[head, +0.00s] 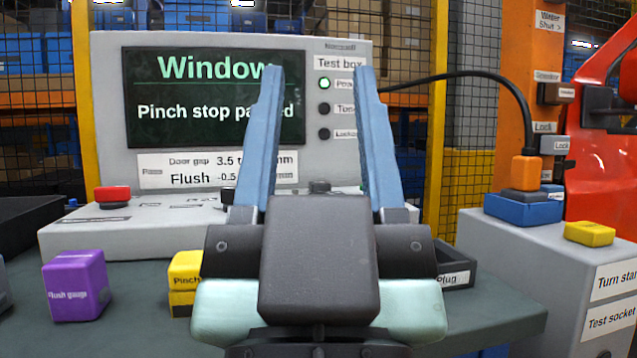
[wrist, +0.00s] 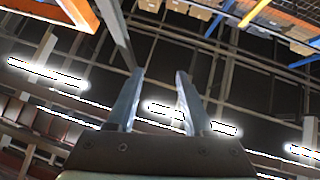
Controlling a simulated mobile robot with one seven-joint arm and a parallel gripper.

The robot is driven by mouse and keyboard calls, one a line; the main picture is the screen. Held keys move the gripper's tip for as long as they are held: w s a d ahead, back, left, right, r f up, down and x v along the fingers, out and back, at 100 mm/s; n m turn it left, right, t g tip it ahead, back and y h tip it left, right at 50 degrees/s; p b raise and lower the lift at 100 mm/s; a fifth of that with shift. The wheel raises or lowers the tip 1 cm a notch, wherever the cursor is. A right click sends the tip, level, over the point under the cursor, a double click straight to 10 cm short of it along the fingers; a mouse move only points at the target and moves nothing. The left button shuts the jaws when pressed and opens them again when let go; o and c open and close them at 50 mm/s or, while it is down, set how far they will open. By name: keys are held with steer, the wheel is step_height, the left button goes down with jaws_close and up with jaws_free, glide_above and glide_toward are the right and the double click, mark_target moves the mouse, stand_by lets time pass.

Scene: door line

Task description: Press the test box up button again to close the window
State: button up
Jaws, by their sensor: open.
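The grey test box (head: 345,45) stands at the back of the bench. Its screen (head: 150,80) reads "Window" and "Pinch stop pa...ed", partly covered by a finger. The green "Power" lamp is lit; the two lamps below are dark. On the box's lower deck I see a red button (head: 112,193) and a dark grey knob or button (head: 319,186) between my fingers. I cannot tell which is the up button; my gripper hides part of the deck. My gripper (head: 320,72) is open and empty, fingers pointing up in front of the box. The wrist view shows its fingers (wrist: 160,74) against the ceiling.
A purple flush gauge block (head: 75,286) and a yellow pinch block (head: 185,272) sit on the bench (head: 130,325). A grey cabinet (head: 540,260) at right carries a blue-and-orange piece (head: 524,190) and a yellow block (head: 590,233). A black cable arcs above. A red shape (head: 605,160) stands far right.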

jaws_close()
stand_by(1.3)
